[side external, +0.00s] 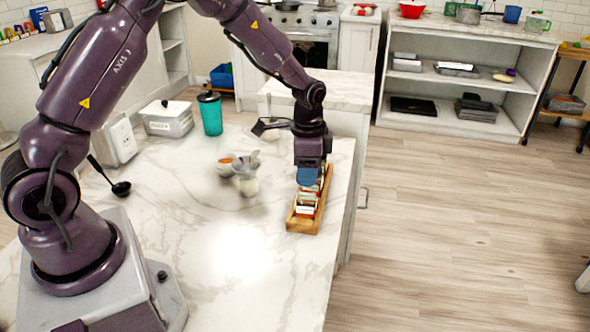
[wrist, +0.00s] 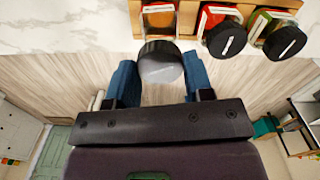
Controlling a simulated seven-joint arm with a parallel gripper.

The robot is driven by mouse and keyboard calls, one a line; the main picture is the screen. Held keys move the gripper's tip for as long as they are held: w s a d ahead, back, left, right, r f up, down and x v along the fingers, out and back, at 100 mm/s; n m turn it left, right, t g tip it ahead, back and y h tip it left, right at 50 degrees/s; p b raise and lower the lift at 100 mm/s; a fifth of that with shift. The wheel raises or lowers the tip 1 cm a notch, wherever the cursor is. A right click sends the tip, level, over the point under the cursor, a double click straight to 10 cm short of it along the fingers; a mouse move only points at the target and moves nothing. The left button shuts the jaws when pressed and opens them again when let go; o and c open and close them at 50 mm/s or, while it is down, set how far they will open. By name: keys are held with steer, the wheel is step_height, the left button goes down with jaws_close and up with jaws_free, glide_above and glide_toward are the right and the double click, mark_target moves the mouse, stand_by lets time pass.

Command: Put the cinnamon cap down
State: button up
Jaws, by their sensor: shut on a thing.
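My gripper (side external: 307,176) points down over the wooden spice rack (side external: 301,226) near the right edge of the marble counter. In the wrist view, my gripper's blue fingers (wrist: 160,84) are on either side of a dark round cap (wrist: 161,66), shut on it. One spice jar (wrist: 159,17) with orange-brown contents sits in the rack just beyond the cap. I cannot tell whether the cap touches this jar. The jar beside it has a black cap (wrist: 226,39), and so does the one further right (wrist: 285,43). The held cap is not distinguishable in the side view.
White cups and an orange-filled bowl (side external: 226,163) stand left of the rack. A black ladle (side external: 121,188), a lidded white box (side external: 168,119) and a teal tumbler (side external: 210,114) are further left. The counter's front middle is clear. Floor lies beyond its right edge.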

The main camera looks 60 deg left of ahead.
steer(key=shift+a+r, duration=0.1)
steer(key=shift+a, duration=0.35)
steer(key=s+a+r+n, duration=0.3)
steer(key=s+a+n, duration=0.3)
steer(key=s+a, duration=0.85)
steer(key=s+f+n, duration=0.2)
steer(key=s+n, duration=0.5)
steer(key=s, duration=1)
glide_above(171, 191)
step_height(171, 191, down, 9)
steer(key=shift+s+d, duration=0.15)
steer(key=shift+a+f, duration=0.15)
steer(key=shift+f, duration=0.8)
steer(key=shift+a+f, duration=0.1)
steer(key=shift+f, duration=0.8)
